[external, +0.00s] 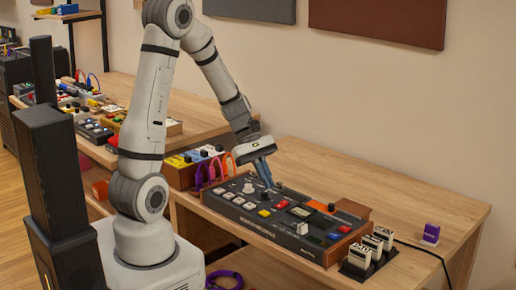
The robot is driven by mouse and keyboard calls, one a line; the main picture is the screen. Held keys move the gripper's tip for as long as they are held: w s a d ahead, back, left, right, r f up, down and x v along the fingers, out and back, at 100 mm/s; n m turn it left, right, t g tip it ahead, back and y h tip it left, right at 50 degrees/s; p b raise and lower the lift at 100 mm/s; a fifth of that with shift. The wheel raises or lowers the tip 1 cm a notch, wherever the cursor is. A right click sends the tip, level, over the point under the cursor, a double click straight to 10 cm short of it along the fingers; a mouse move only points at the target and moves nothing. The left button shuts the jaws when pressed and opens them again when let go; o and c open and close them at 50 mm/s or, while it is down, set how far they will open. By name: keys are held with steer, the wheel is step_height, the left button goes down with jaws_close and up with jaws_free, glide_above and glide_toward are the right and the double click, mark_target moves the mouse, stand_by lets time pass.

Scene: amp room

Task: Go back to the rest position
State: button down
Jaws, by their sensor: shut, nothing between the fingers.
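My gripper (266,182) points down at the end of my arm, its bluish fingers shut with nothing between them. It is over the back left part of a dark control panel (262,226) with wooden ends, close to its top. I cannot tell whether the fingertips touch it. The panel carries a pale round knob and several coloured buttons in red, yellow and white. Part of the panel's back left is hidden behind my gripper.
The wooden desk (425,195) is bare at the back right. A purple block (431,234) and several small white-topped pedals (372,247) sit right of the panel. Coloured pedals and cables (200,160) crowd the left. A tall black speaker (58,190) stands left of my base.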

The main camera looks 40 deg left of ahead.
steer(key=s+a+r+m+t+y, duration=0.2)
steer(key=s+a+r+m+y, duration=0.1)
steer(key=s+r+m+y, duration=0.25)
steer(key=s+a+r+m+t+y, duration=0.1)
steer(key=s+a+r+m+y, duration=0.1)
steer(key=s+r+m, duration=0.55)
step_height(320, 180, down, 37)
steer(key=w+m+g+b, duration=0.1)
steer(key=w+b, duration=0.1)
steer(key=b, duration=3)
steer(key=shift+a+f, duration=0.2)
steer(key=shift+a, duration=0.05)
step_height(320, 180, down, 4)
steer(key=b, duration=0.3)
steer(key=shift+r+b, duration=0.15)
steer(key=shift+b, duration=0.25)
